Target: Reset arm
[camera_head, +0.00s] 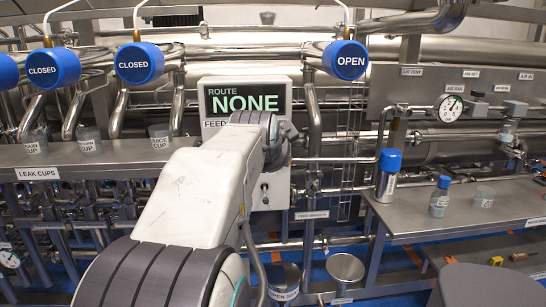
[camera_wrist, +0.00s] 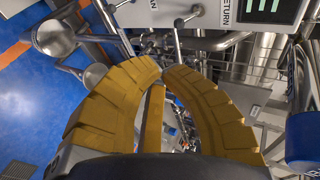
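My white and grey arm (camera_head: 190,195) reaches forward from the bottom of the head view toward the panel with the "ROUTE NONE" display (camera_head: 245,100). My gripper is hidden behind the arm there. In the wrist view my gripper (camera_wrist: 162,70) shows two curved yellow fingers with their tips together. Nothing is seen held between them. Beyond the tips are metal pipes and the lower edge of a panel, apart from the fingers as far as I can see.
A shelf with several leak cups (camera_head: 89,144) is at left. Blue knobs read CLOSED (camera_head: 138,63) and OPEN (camera_head: 345,60). A steel bench (camera_head: 440,215) at right holds a blue-capped canister (camera_head: 388,176) and a small bottle (camera_head: 440,197). Buckets (camera_head: 345,268) stand below.

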